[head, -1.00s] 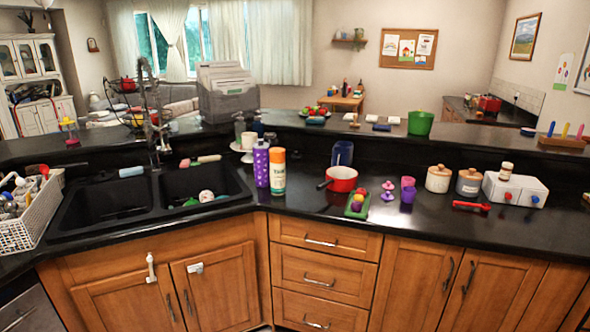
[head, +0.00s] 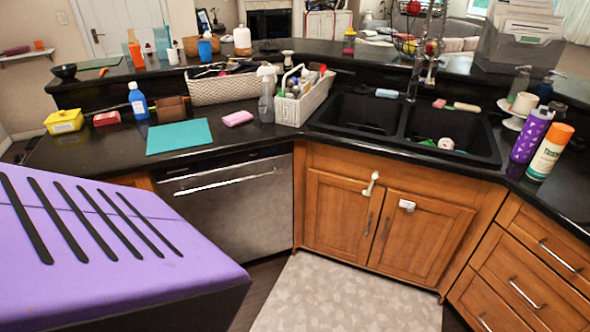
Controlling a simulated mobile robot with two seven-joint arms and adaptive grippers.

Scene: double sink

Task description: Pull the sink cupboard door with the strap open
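The sink cupboard has two wooden doors below the double sink (head: 405,125), and both look shut. The left door (head: 337,215) carries a long white strap-like piece (head: 371,184) near its upper right corner. The right door (head: 428,238) carries a small white catch (head: 407,205) near its upper left. I cannot tell whether these two white pieces are joined. Each door has a slim metal handle near the middle seam, the left handle (head: 368,224) and the right handle (head: 386,229). Neither of my grippers is in view.
A patterned mat (head: 345,297) lies on the floor before the cupboard. A dishwasher (head: 235,205) is left of it, drawers (head: 525,265) right. A large purple block with black strips (head: 100,245) fills the lower left. A purple bottle (head: 531,135) stands right of the sink.

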